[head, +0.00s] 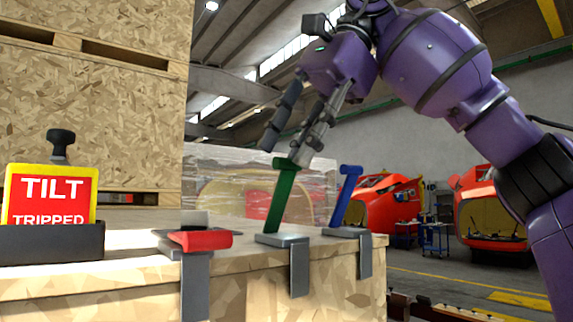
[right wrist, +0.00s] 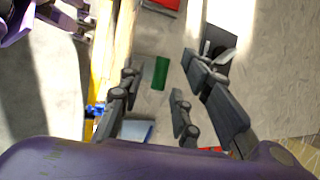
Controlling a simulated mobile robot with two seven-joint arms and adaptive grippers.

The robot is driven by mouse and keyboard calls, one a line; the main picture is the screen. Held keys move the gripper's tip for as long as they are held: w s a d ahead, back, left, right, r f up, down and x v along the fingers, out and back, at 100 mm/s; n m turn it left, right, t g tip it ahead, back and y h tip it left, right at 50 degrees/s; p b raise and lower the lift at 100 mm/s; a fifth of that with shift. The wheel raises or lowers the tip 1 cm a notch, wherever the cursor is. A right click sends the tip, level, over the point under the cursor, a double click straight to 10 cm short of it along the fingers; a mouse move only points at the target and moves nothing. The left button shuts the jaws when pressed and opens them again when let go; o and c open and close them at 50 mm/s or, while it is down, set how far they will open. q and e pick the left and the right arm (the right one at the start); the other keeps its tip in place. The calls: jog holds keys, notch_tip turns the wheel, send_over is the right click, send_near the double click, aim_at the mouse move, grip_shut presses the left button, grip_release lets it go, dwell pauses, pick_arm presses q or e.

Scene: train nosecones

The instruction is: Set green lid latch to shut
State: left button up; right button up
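The green lid latch (head: 281,200) stands up from a grey hinge plate (head: 283,240) at the front edge of a wooden crate, leaning slightly right, with a short crossbar on top. My right gripper (head: 285,148) is at the top of this latch, fingers spread and pointing down. In the right wrist view the green latch (right wrist: 161,73) shows between the spread fingers (right wrist: 158,75). I cannot tell whether a finger touches it.
A red latch (head: 200,240) lies flat on the crate (head: 240,276) to the left. A blue latch (head: 346,196) stands up to the right, near my right gripper. A red and yellow TILT TRIPPED sign (head: 52,196) is at the left. Behind it stands a tall wooden crate (head: 90,100).

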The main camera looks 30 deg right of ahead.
aim_at(286, 168)
jog(key=shift+x, duration=1.7)
grip_shut()
